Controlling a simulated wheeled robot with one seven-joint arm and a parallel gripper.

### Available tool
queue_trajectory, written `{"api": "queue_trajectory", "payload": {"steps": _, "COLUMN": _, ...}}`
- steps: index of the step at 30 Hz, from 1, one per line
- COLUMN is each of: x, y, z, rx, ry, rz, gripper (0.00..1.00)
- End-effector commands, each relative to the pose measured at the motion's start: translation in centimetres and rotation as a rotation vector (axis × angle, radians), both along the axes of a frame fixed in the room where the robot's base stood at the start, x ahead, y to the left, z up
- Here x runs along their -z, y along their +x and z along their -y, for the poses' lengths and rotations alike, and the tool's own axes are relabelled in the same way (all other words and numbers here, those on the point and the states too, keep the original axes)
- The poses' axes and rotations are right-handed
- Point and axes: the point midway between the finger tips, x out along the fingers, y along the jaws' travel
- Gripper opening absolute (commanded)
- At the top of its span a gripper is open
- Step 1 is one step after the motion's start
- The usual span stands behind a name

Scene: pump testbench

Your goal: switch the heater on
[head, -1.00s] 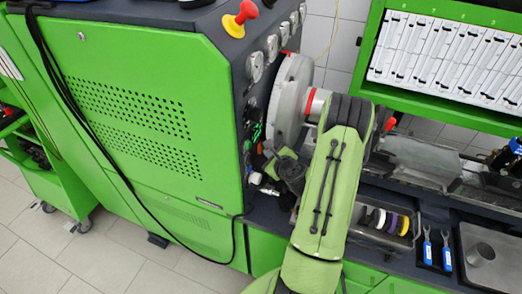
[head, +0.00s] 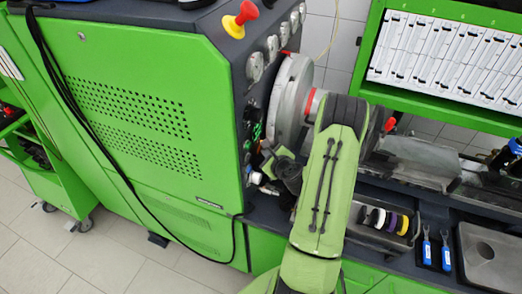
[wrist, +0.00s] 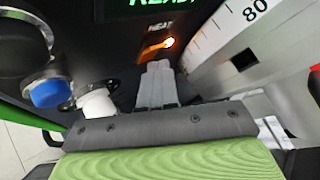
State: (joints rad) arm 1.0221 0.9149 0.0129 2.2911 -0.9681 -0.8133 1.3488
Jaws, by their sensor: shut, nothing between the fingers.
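The heater switch (wrist: 168,42) glows orange under a label that looks like "HEAT" on the dark panel in the wrist view. My gripper (wrist: 156,68) is shut and empty, its fingertips pointing at the panel just below and slightly left of the switch. A small gap seems to show between them, but I cannot tell for sure whether they touch. In the head view my arm reaches to the side panel of the green test bench (head: 140,110), and the switch and fingertips are too small or hidden to make out.
A green display (wrist: 150,5) reads "READY". A blue button (wrist: 48,92) and a white knob (wrist: 97,103) stand out left of my fingers. A grey scale disc (wrist: 232,38) with the number 80 is close on the right. A black cable (head: 105,165) hangs across the bench front.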

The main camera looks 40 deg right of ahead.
Motion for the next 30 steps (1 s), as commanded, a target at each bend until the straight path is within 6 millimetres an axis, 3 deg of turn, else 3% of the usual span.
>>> {"api": "queue_trajectory", "payload": {"steps": 25, "x": -0.3, "y": -1.6, "z": 0.9, "rx": 0.001, "ry": 0.000, "rz": 0.000, "gripper": 0.00}}
{"api": "queue_trajectory", "payload": {"steps": 30, "x": -0.5, "y": -2.9, "z": 1.6, "rx": 0.003, "ry": 0.000, "rz": -0.001, "gripper": 0.00}}
